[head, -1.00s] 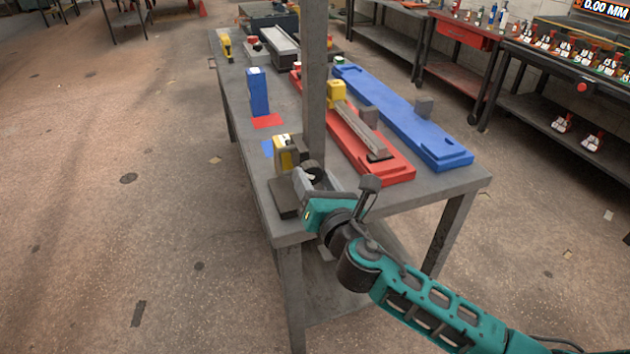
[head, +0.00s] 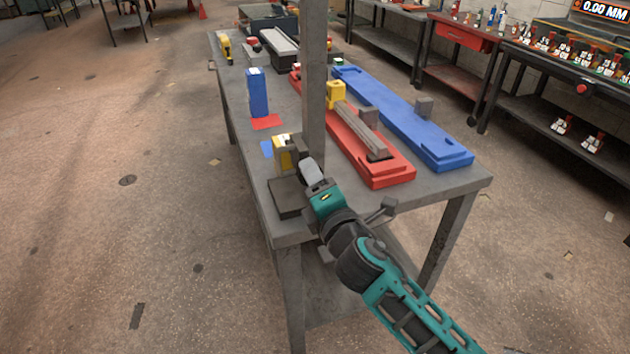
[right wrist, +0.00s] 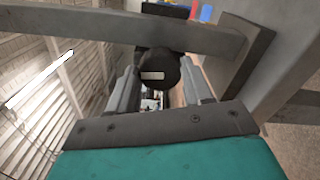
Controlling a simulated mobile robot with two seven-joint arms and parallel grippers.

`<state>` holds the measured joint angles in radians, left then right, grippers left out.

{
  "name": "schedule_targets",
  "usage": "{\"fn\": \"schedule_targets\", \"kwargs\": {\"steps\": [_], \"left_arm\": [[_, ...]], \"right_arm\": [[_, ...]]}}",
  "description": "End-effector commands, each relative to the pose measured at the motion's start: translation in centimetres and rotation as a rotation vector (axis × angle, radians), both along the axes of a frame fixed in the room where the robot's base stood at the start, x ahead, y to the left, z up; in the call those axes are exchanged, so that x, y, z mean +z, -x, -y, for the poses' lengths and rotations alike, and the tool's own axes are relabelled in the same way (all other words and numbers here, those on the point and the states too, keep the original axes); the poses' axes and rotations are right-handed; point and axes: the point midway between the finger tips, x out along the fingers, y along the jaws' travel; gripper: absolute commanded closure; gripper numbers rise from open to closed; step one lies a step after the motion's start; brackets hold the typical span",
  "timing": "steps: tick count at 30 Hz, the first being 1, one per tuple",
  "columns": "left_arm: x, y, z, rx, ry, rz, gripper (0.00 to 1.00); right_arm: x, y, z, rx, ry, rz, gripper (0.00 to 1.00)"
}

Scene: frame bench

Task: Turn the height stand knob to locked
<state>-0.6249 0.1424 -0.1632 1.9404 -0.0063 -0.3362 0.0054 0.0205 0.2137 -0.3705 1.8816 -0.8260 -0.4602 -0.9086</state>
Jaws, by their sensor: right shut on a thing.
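The height stand (head: 287,197) has a dark square base near the front left corner of the bench, with a yellow part above it. Its knob is hidden behind my gripper in the head view. In the right wrist view the knob (right wrist: 158,66) is round and black, with a short pale mark that lies level in that picture. My right gripper (head: 311,173) is at the stand. In the right wrist view its two grey fingers sit on either side of the knob, shut on it. My left gripper is not in view.
A grey post (head: 313,80) rises close beside my right gripper. A red fixture (head: 392,172) and a blue fixture (head: 446,154) lie on the bench (head: 450,180) to the right. A blue block (head: 257,92) stands farther back, near a red patch (head: 267,122).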

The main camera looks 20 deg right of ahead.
Motion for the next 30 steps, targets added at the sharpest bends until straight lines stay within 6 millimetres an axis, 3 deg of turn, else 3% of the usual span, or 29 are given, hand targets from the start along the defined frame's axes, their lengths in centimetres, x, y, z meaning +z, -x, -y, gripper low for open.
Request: {"fn": "schedule_targets", "kwargs": {"steps": [9, 26, 27, 30], "left_arm": [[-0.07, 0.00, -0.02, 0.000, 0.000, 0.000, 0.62], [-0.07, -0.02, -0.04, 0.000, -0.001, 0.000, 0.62], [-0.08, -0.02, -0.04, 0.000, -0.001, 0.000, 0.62], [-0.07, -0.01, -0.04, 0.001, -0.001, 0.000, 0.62]], "right_arm": [[-0.03, 0.00, 0.02, -0.001, -0.125, -0.005, 0.80], [-0.02, 0.00, -0.02, 0.000, -0.150, -0.005, 0.80], [-0.02, 0.00, -0.02, 0.000, -0.150, -0.005, 0.46], [-0.02, 0.00, -0.02, 0.000, -0.149, -0.005, 0.37]]}}
